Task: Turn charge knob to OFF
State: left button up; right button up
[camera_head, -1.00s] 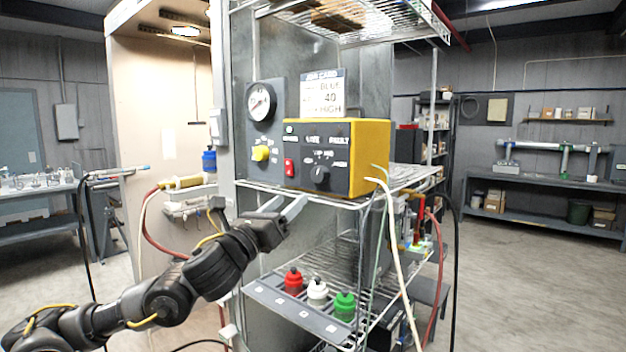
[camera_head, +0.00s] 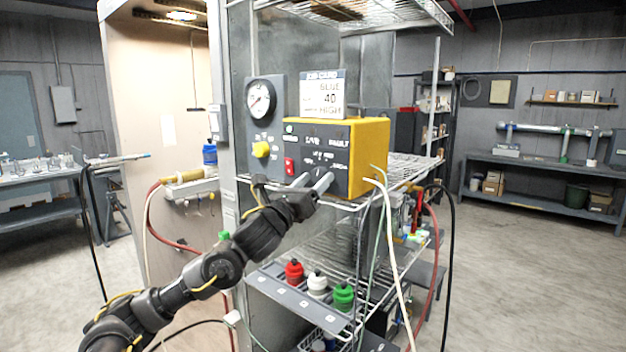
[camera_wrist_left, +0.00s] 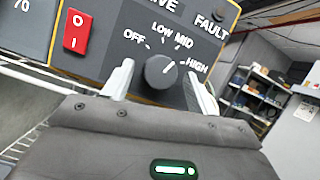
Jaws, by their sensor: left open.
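The charge knob (camera_wrist_left: 160,71) is a round dark grey dial on the control box's dark front panel (camera_wrist_left: 120,35). OFF, LOW, MID and HIGH are printed around it in the left wrist view. Its pale pointer mark leans up and right, toward the MID–HIGH side. My left gripper (camera_wrist_left: 161,88) is open, with one finger on each side of the knob; I cannot tell whether they touch it. In the head view, the left gripper (camera_head: 314,182) is at the panel's lower part and largely hides the knob. My right gripper is not in view.
A red rocker switch (camera_head: 290,166) and a yellow knob (camera_head: 260,149) are left of the gripper. A job card (camera_head: 322,93) reading BLUE 40 HIGH stands on the yellow box (camera_head: 368,155). Red, white and green bottles stand on the lower shelf (camera_head: 285,303). Hoses hang at right.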

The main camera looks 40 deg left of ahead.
pick_arm(q)
jog(key=c, duration=1)
